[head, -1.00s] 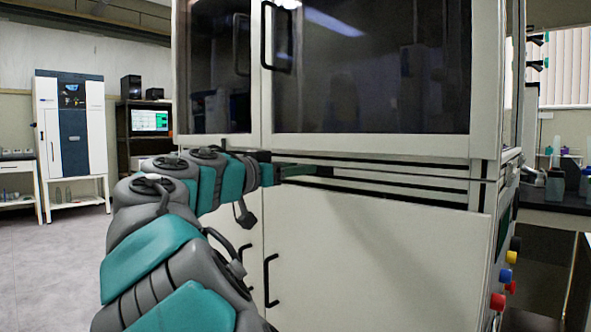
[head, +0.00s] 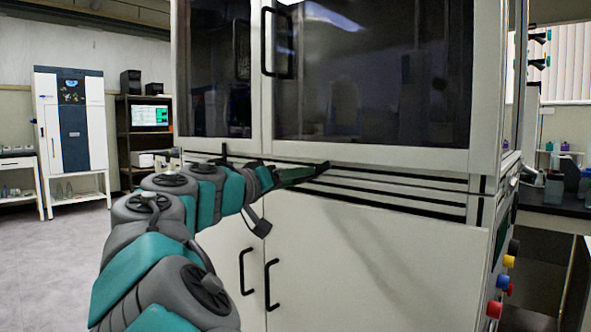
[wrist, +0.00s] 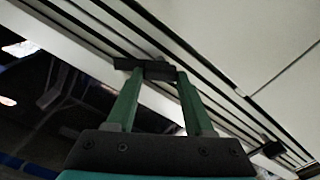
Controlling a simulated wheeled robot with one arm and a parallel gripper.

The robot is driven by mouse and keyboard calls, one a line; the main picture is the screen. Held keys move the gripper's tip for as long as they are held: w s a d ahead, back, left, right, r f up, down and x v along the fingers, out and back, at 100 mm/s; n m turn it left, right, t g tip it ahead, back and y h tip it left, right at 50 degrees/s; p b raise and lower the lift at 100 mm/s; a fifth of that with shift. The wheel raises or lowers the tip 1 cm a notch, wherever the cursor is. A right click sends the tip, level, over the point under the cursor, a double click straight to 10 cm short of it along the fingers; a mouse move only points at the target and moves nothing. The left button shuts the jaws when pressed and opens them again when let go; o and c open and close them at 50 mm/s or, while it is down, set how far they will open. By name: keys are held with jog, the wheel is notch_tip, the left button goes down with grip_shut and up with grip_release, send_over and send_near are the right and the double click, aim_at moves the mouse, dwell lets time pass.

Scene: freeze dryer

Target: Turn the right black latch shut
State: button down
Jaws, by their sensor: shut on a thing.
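The right black latch (wrist: 150,69) is a short black bar between the tips of my green fingers in the wrist view, against the dark-striped pale band of the cabinet. My gripper (wrist: 146,75) is shut on it. In the head view, my gripper (head: 316,171) reaches the band below the glass doors, and a slanted dark end shows at its tip. The fingers hide part of the latch, so I cannot tell its exact angle.
The large pale cabinet (head: 390,230) fills the middle, with dark glass doors (head: 370,70) above and black handles (head: 272,284) below. Colored knobs (head: 510,262) stick out at its right side. Open floor (head: 60,260) lies at the left.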

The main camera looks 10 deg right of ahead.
jog(key=shift+f+n+p, duration=0.1)
jog(key=shift+n+p, duration=4.7)
jog(key=shift+n, duration=1.1)
jog(key=shift+f, duration=0.1)
jog(key=shift+w, duration=0.1)
jog(key=shift+c, duration=1.4)
grip_release()
jog(key=shift+a, duration=0.1)
jog(key=b+v, duration=0.1)
jog(key=v, duration=0.6)
jog(key=shift+s+a, duration=0.25)
jog(key=shift+a, duration=0.05)
